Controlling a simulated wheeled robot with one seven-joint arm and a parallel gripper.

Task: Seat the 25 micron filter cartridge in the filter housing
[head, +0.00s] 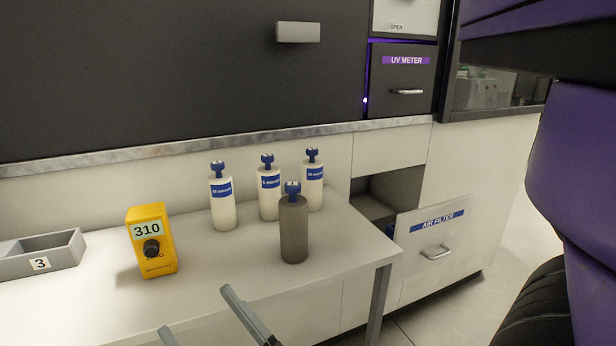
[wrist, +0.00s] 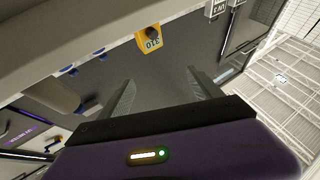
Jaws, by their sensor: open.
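Three white filter cartridges with blue caps and blue labels stand upright on the table in the head view: left (head: 222,205), middle (head: 268,195) and right (head: 313,188). The numbers on their labels are too small to read surely, so I cannot tell which is the 25 micron one. A grey-brown cartridge (head: 294,232) with a blue cap and no visible label stands in front of them. The AIR FILTER drawer (head: 440,244) stands pulled out; its inside is mostly hidden, and I cannot make out the filter housing. My gripper (head: 197,310) is open and empty at the table's front, apart from the cartridges.
A yellow meter (head: 152,240) reading 310 stands left of the cartridges and also shows in the wrist view (wrist: 149,40). A grey tray (head: 40,263) marked 3 is at far left. The table's front right corner is clear. A UV METER drawer (head: 401,80) is above right.

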